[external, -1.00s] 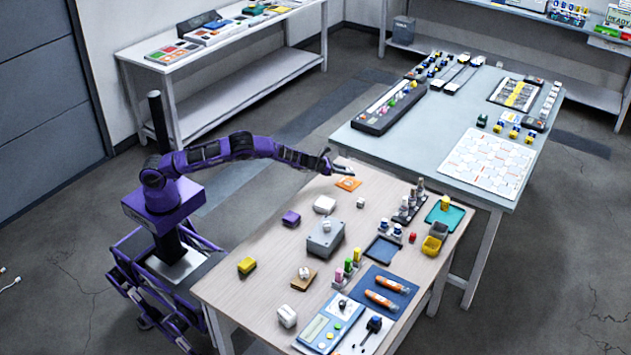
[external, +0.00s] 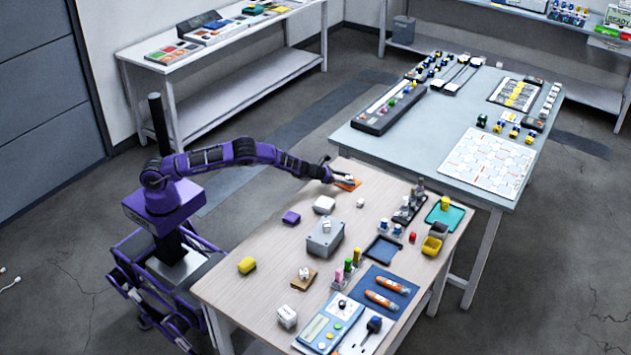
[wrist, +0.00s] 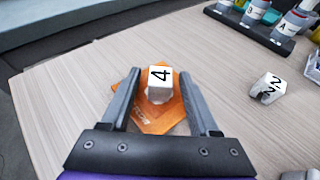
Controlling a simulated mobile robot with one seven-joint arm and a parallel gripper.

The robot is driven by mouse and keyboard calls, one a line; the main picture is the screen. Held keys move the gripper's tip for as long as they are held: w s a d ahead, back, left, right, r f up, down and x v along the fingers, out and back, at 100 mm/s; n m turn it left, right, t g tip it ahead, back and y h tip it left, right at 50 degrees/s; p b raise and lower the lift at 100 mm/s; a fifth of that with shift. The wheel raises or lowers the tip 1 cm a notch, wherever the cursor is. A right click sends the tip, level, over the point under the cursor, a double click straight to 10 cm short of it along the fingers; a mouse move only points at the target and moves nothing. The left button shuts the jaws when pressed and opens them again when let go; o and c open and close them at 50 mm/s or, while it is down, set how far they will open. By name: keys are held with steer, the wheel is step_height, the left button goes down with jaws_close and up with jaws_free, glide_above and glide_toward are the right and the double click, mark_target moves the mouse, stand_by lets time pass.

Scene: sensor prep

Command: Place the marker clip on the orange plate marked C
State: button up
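The orange plate (wrist: 128,112) lies on the wooden table under my gripper, and its edge shows in the external view (external: 350,185). Its printed mark is mostly hidden, so I cannot read a C. A small white clip marked 4 (wrist: 160,86) appears to stand on the plate. My gripper (wrist: 160,74) points down at the plate, with one finger on each side of the clip. Gaps show between the clip and both fingers. In the external view my gripper (external: 340,182) is low at the table's far left corner. Another white clip marked 2 (wrist: 267,88) stands off the plate.
The clip marked 2 stands near a dark rack of labelled bottles (wrist: 262,25). A white box (external: 324,204), a grey box (external: 325,241) and a purple block (external: 291,217) stand nearer my base. Bare tabletop surrounds the plate.

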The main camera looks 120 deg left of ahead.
steer(key=shift+r, duration=0.25)
steer(key=p+v, duration=0.1)
steer(key=v, duration=1.1)
